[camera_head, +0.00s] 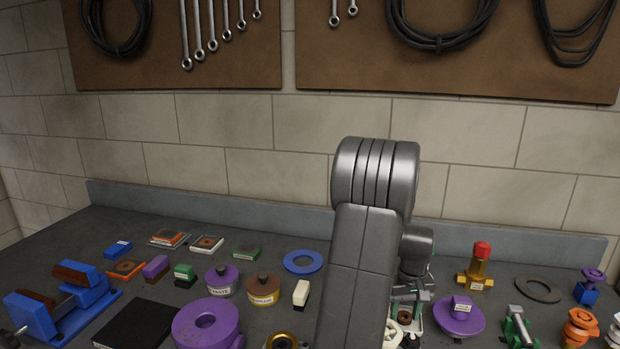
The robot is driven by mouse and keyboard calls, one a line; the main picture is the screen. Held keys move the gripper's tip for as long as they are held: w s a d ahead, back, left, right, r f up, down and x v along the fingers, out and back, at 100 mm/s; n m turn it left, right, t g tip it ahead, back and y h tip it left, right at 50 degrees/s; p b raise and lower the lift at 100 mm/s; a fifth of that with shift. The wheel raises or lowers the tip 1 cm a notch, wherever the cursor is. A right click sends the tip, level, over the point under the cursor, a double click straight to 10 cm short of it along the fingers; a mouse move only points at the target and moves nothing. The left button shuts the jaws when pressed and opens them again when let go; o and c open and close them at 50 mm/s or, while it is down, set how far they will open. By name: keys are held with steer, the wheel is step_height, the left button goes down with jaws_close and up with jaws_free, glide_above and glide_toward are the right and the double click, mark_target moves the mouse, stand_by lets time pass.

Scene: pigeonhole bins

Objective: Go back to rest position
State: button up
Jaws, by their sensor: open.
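My grey arm (362,255) rises from the bottom edge, right of the middle, in the head view. Its large rounded joint stands in front of the wall. A darker wrist part of mine (416,248) shows just right of the upper link, low over the bench. I cannot make out my gripper's fingers; the arm and the clutter below the wrist hide them. No held object can be seen.
The grey bench (150,225) is crowded with small parts. A gold part with a red top (477,268) and a purple disc (459,318) stand right.

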steer(key=shift+r, duration=1.9)
